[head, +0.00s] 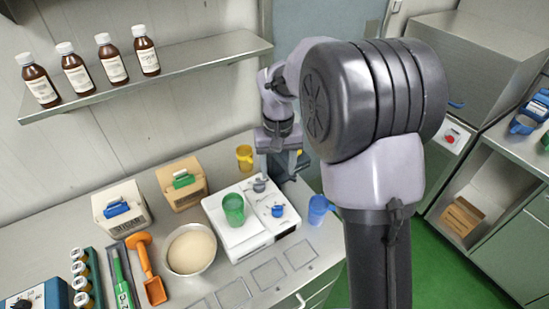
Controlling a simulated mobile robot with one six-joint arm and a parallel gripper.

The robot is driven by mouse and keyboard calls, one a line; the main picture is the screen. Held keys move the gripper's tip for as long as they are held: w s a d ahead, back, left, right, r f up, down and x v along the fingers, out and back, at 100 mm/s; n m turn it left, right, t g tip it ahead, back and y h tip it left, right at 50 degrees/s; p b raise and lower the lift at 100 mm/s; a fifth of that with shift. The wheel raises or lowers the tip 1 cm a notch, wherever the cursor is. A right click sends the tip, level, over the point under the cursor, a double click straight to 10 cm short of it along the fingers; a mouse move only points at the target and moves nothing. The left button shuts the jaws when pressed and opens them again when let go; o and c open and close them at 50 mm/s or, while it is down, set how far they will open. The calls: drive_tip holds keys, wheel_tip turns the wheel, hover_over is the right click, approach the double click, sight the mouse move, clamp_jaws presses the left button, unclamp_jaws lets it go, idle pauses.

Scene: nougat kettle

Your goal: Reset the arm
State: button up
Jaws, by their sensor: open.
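My arm fills the middle right of the head view, with its large dark joint nearest the camera. It reaches over the back of the counter, and my gripper (282,165) hangs there pointing down. It is behind the right part of a white scale-like device (240,247) and right of a yellow cup (244,157). My gripper is open and I see nothing held in it. The fingertips are small and partly hidden, so I cannot tell how close they are to the counter.
A green cup (233,209) and small blue item (278,211) stand on the device. A blue jug (318,210), bowl of pale powder (191,251), orange scoop (149,272) and two boxes (122,212) (182,186) crowd the counter. A shelf (190,66) holds several brown bottles.

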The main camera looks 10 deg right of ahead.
drive_tip(key=s+a+f+m+t+b, duration=0.1)
drive_tip(key=s+t+b, duration=0.1)
drive_tip(key=s+b, duration=0.3)
drive_tip(key=s+a+f+m+t+y+b, duration=0.1)
drive_tip(key=s+b, duration=0.4)
drive_tip(key=s, duration=0.7)
drive_tip(key=s+a+f+m+t+y+b, duration=0.1)
drive_tip(key=s+t+b, duration=0.1)
drive_tip(key=s+b, duration=0.4)
drive_tip(key=shift+s+a+m+t, duration=0.3)
drive_tip(key=shift+s+a+t, duration=0.1)
drive_tip(key=shift+s, duration=0.75)
